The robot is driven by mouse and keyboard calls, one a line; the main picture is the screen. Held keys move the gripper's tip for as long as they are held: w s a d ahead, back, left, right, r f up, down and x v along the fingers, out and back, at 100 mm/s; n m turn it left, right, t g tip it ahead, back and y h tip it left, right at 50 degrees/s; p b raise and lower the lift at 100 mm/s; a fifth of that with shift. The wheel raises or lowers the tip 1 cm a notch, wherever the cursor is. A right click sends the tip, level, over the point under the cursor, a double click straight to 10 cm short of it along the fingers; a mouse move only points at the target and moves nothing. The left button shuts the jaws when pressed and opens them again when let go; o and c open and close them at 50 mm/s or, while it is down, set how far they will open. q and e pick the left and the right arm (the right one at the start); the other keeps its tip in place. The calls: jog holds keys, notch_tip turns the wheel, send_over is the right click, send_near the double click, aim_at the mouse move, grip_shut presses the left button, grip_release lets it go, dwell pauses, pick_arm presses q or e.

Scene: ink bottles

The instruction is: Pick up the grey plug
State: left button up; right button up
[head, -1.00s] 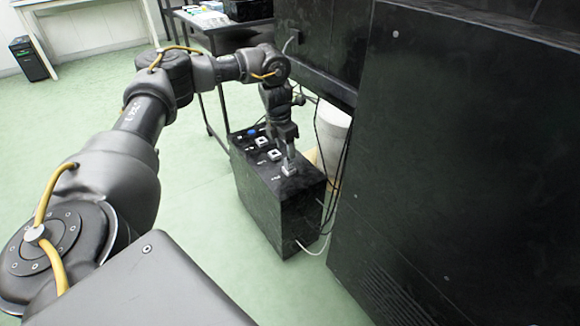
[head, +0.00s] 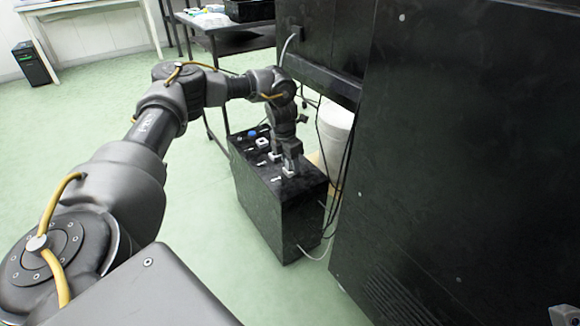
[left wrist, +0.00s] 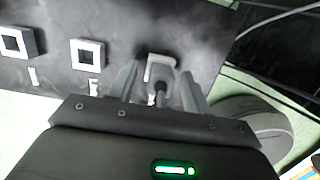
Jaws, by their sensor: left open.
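The grey plug (left wrist: 158,72) shows in the left wrist view as a light grey piece at the right end of a row on top of a black box (head: 285,215). A dark stem shows just in front of it. My left gripper (left wrist: 158,88) is open, with one finger on each side of the plug. In the head view my left gripper (head: 284,160) points down at the box top, at its near right part. I cannot tell whether the fingers touch the plug. In the head view the gripper partly hides it.
Two square light sockets, a left one (left wrist: 18,43) and a middle one (left wrist: 88,54), stand beside the plug. A tall black cabinet (head: 450,160) is close on the right. Cables (head: 343,175) and a white bin (head: 335,130) are behind the box. Green floor is free on the left.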

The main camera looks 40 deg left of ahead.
pick_arm(q)
jog(key=c, duration=1)
jog(key=shift+o, duration=0.2)
